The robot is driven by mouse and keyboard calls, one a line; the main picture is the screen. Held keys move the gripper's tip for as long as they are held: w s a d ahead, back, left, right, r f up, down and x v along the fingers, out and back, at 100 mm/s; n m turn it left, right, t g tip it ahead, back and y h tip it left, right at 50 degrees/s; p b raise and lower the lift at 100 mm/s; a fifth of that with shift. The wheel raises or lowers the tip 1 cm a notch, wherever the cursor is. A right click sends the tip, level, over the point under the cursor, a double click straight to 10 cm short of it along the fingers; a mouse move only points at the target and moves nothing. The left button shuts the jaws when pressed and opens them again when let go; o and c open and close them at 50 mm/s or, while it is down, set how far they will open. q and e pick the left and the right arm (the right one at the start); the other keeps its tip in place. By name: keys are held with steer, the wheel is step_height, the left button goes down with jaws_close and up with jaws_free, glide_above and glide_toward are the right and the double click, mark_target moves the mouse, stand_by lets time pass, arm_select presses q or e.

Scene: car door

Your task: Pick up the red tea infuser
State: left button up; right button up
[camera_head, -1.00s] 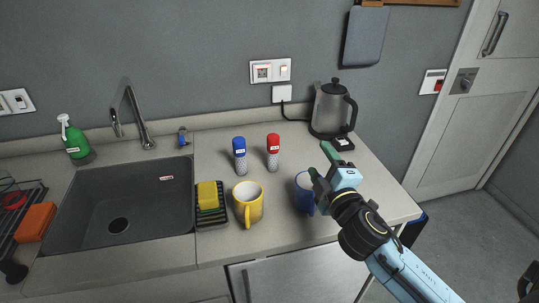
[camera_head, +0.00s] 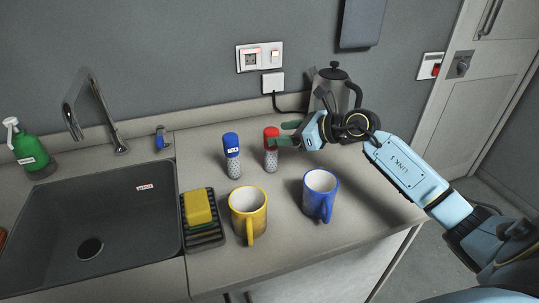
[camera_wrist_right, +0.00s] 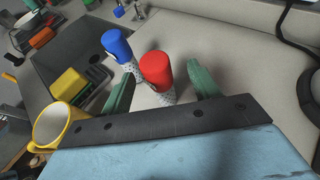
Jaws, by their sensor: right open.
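The red tea infuser (camera_head: 271,158) stands upright on the counter, with a red cap and a speckled lower part. It also shows in the right wrist view (camera_wrist_right: 156,72). My right gripper (camera_head: 284,133) is open at the red cap, coming from the right. In the wrist view its green fingers (camera_wrist_right: 162,92) lie on either side of the infuser, with a gap to the right finger. I cannot tell whether the left finger touches it. The blue tea infuser (camera_head: 232,155) stands to its left. My left gripper is not in view.
A yellow mug (camera_head: 248,208) and a blue mug (camera_head: 320,193) stand in front. A kettle (camera_head: 335,90) is behind my right arm. A sink (camera_head: 85,225) and a sponge on a black holder (camera_head: 201,212) are to the left.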

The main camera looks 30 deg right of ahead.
mark_target(266, 135)
steer(key=x, duration=0.5)
steer(key=shift+w+a+f, duration=0.1)
steer(key=shift+w+a, duration=0.05)
steer(key=shift+a, duration=0.3)
jaws_close()
